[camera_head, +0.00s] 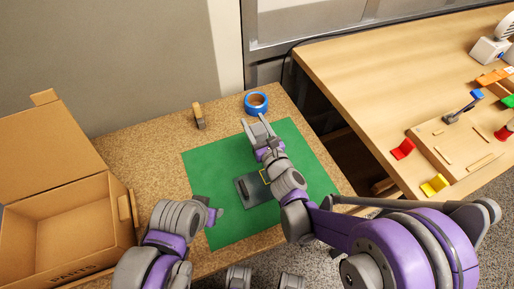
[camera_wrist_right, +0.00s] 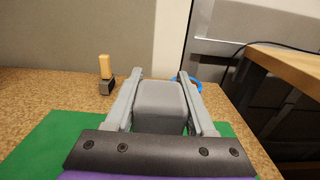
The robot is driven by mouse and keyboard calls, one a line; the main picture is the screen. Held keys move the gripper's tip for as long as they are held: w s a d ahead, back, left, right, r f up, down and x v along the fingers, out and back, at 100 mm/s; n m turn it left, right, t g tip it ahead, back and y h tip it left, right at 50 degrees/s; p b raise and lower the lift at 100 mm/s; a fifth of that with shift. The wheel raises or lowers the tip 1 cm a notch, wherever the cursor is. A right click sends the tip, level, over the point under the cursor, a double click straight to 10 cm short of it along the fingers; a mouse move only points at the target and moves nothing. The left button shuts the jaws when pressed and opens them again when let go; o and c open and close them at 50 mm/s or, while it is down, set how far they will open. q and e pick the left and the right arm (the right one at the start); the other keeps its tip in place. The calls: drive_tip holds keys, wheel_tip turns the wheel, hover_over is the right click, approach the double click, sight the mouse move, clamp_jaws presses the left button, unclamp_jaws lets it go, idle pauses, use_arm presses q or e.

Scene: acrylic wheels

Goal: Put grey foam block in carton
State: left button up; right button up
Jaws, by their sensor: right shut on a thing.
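The grey foam block (camera_wrist_right: 160,104) sits between the two fingers of my right gripper (camera_wrist_right: 155,78) in the right wrist view. The fingers are shut on its sides. In the head view my right gripper (camera_head: 253,120) is over the far part of the green mat, and the block is hard to make out between its fingers. The open carton (camera_head: 88,188), marked PARTS, stands at the left with its flaps folded out; the part of its inside that shows looks empty. My left arm's end (camera_head: 212,216) is at the mat's near left edge; its fingers cannot be made out.
A blue tape roll (camera_head: 256,103) and a wooden-handled tool (camera_head: 199,116) stand behind the green mat (camera_head: 218,168). A grey plate (camera_head: 266,196) lies on the mat. A second table (camera_head: 365,80) with coloured parts is at the right. Table between carton and mat is mostly clear.

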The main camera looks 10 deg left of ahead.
use_arm(q)
drive_tip(key=shift+s+f, duration=0.1)
drive_tip(key=shift+f, duration=0.2)
use_arm(e)
wheel_tip(320, 180, down, 3)
drive_tip(key=shift+s+r, duration=0.1)
drive_tip(key=shift+r, duration=0.1)
use_arm(q)
drive_tip(key=shift+f+b, duration=0.45)
drive_tip(key=shift+b, duration=0.1)
use_arm(e)
drive_tip(key=shift+f, duration=1.95)
drive_tip(key=shift+f, duration=0.1)
use_arm(q)
drive_tip(key=shift+f, duration=0.2)
use_arm(e)
drive_tip(key=shift+f, duration=0.15)
drive_tip(key=o, duration=1.3)
use_arm(q)
drive_tip(key=shift+r, duration=0.2)
use_arm(e)
drive_tip(key=shift+r, duration=0.2)
drive_tip(key=shift+s+d+r, duration=0.1)
drive_tip(key=shift+s+d, duration=0.05)
drive_tip(key=shift+d, duration=0.05)
use_arm(q)
drive_tip(key=shift+f+b, duration=0.7)
use_arm(e)
drive_tip(key=v, duration=1.1)
drive_tip(key=shift+s+d, duration=0.15)
